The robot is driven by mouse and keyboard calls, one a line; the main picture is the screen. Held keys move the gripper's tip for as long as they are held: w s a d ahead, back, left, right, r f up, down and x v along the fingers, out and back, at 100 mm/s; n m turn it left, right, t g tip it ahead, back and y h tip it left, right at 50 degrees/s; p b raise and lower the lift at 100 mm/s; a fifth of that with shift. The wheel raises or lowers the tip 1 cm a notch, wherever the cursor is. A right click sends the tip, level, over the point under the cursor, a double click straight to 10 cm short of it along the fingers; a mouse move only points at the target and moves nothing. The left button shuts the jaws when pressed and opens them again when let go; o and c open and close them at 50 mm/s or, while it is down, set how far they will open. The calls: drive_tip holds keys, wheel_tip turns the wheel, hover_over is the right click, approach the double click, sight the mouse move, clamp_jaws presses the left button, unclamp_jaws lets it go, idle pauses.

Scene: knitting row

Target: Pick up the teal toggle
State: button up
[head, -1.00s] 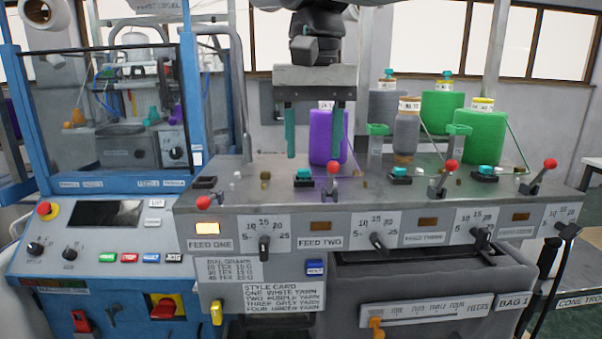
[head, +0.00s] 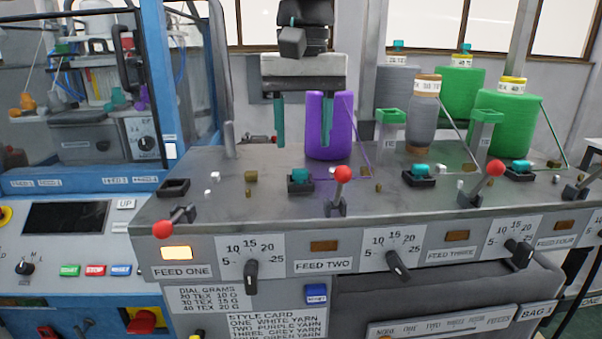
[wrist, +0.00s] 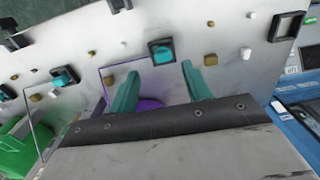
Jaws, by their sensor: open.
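Several teal toggles sit in black square holders on the grey machine top. The one behind FEED TWO, a teal toggle (head: 300,176), is nearest my gripper (head: 302,144). In the wrist view this toggle (wrist: 161,52) shows just beyond and between the fingertips (wrist: 160,73), not touching them. My gripper points down, its two teal fingers apart and empty, above the machine top. Other teal toggles are at FEED THREE (head: 421,170) and farther right (head: 519,166). The holder behind FEED ONE (head: 172,187) looks empty.
A purple yarn cone (head: 328,135) stands behind my right finger. A red-knobbed lever (head: 342,176) rises right of the nearest toggle; another (head: 163,229) leans at FEED ONE. Small brass and white pieces lie about. Grey and green cones stand at right.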

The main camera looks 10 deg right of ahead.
sight(300, 169)
drive_tip(key=f, duration=0.5)
drive_tip(key=shift+a+f, duration=0.2)
drive_tip(key=shift+a, duration=0.05)
drive_tip(key=c, duration=0.9)
